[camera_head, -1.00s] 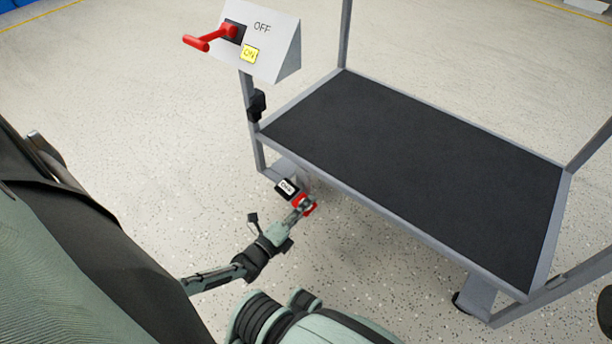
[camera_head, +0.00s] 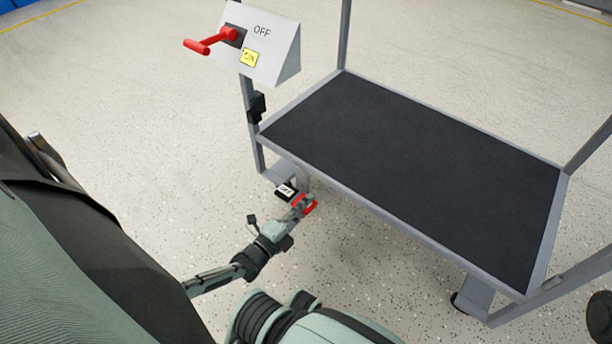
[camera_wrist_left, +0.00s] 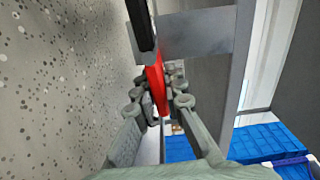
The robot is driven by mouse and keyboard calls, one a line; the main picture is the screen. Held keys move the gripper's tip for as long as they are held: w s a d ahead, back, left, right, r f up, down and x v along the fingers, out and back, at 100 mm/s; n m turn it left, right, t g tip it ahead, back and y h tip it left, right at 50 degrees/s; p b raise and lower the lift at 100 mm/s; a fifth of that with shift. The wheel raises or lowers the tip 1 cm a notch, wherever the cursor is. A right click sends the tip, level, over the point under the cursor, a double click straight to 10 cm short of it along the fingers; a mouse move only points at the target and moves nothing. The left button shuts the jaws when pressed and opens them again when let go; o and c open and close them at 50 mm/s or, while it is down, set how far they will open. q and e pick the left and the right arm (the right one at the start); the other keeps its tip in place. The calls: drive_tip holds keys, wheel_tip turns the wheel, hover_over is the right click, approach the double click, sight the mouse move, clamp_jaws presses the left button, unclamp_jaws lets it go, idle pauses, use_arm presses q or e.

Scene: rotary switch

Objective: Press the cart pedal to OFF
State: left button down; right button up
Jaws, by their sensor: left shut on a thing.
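The red cart pedal (camera_head: 310,208) sits low at the near left corner of the cart, and it also shows in the left wrist view (camera_wrist_left: 154,82). A small black box with a white label (camera_head: 286,191) is beside it; the tiny label seems to read OFF. My left gripper (camera_head: 301,204) reaches down to the pedal. In the left wrist view its fingers (camera_wrist_left: 160,98) are closed around the red pedal, which partly hides behind them. My right gripper is out of view.
The cart deck (camera_head: 420,170) is dark and empty, with a grey frame. A white panel (camera_head: 270,45) on the left post carries a red lever (camera_head: 210,40), the word OFF and a yellow ON label. The speckled floor (camera_head: 150,130) to the left is clear.

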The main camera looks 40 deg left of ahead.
use_arm(q)
drive_tip(key=shift+a+r+n, duration=0.1)
drive_tip(key=shift+r+n, duration=0.25)
drive_tip(key=shift+n, duration=0.65)
drive_tip(key=c, duration=1.6)
unclamp_jaws()
drive_tip(key=shift+s, duration=0.25)
drive_tip(key=s+a, duration=0.1)
drive_tip(key=s, duration=1)
drive_tip(key=shift+s, duration=0.3)
